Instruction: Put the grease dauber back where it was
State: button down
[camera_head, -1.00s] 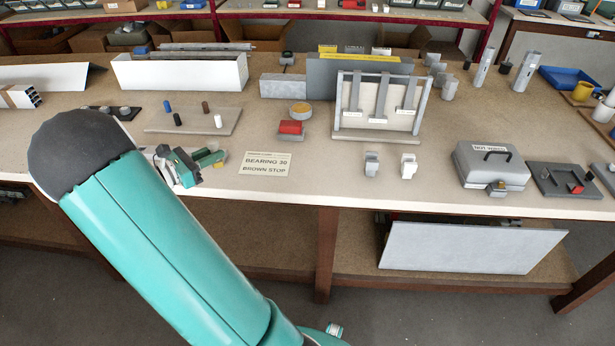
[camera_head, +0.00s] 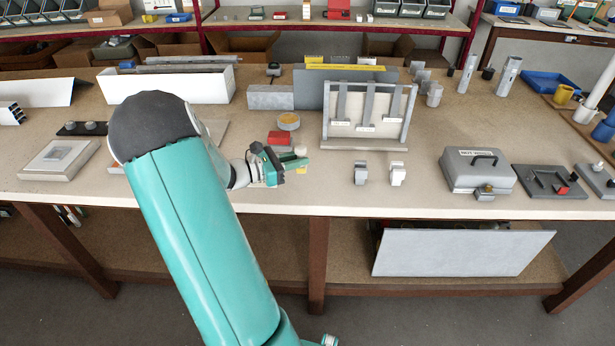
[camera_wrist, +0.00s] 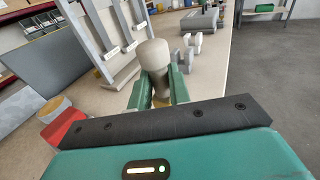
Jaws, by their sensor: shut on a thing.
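My gripper (camera_head: 284,165) is shut on the grease dauber. In the wrist view the dauber (camera_wrist: 152,55) has a pale beige, rounded head that stands up between the green fingers (camera_wrist: 158,92), with a bit of yellow low between them. In the head view its pale head (camera_head: 300,151) shows at the fingertips, with yellow below. The gripper is over the front part of the bench, in front of a red block (camera_head: 279,138) and a round tin with an orange-yellow top (camera_head: 289,121). I cannot tell whether the dauber touches the bench.
A grey rack with hanging bars (camera_head: 366,112) stands behind and to the right. A pale plate (camera_head: 60,160) lies at the left. My arm hides part of the bench.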

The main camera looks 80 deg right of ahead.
aim_at(297, 170)
jog(key=s+f, duration=0.1)
jog(key=s+d+f, duration=0.1)
jog(key=f, duration=0.1)
jog(key=shift+s+f, duration=0.1)
jog(key=shift+s, duration=0.2)
jog(key=shift+s+f, duration=0.15)
jog(key=shift+f, duration=1.5)
jog(key=shift+f, duration=0.15)
jog(key=c, duration=1.3)
grip_release()
jog(key=v, duration=1.2)
jog(key=shift+r, duration=0.2)
